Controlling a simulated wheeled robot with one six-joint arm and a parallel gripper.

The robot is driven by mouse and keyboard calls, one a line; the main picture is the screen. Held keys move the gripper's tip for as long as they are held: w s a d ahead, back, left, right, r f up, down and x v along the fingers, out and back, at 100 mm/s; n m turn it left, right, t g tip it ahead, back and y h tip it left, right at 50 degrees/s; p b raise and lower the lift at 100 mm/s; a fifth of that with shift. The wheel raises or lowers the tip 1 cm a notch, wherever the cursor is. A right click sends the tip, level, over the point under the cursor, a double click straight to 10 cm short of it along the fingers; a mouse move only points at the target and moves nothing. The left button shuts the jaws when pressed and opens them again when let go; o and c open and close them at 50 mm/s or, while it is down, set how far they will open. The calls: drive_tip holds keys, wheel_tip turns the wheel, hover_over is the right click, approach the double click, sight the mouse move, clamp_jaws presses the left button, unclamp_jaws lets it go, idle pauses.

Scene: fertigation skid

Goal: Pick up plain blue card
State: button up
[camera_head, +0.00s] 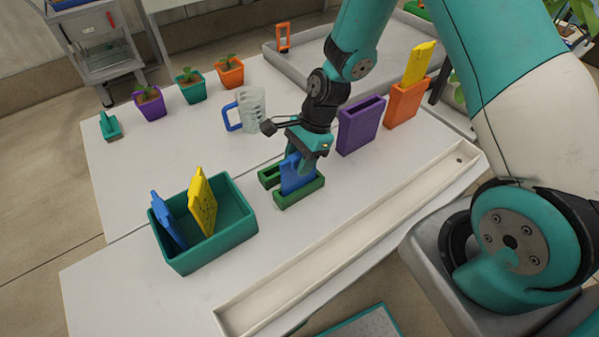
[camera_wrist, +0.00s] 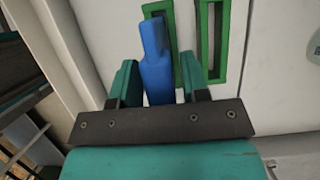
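A blue card (camera_head: 296,177) stands upright at the green two-slot holder (camera_head: 300,194) on the white table. Its visible face looks plain. My gripper (camera_head: 305,150) is right above it, pointing down. In the wrist view, the blue card (camera_wrist: 157,68) lies between my two teal fingers (camera_wrist: 158,82), with narrow gaps seeming to show on both sides. The fingers look open around the card. Its lower end overlaps the left slot of the green holder (camera_wrist: 205,45). Another blue card (camera_head: 168,222) leans in the teal bin; its face markings are unclear.
The teal bin (camera_head: 212,252) also holds a yellow patterned card (camera_head: 202,203). A purple holder (camera_head: 360,127) and an orange holder (camera_head: 402,107) with a yellow card (camera_head: 419,62) stand right of my gripper. A jug (camera_head: 250,108) stands behind left. A long cream trough (camera_head: 350,245) runs along the front.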

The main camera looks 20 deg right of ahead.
clamp_jaws()
drive_tip(key=shift+r, duration=0.1)
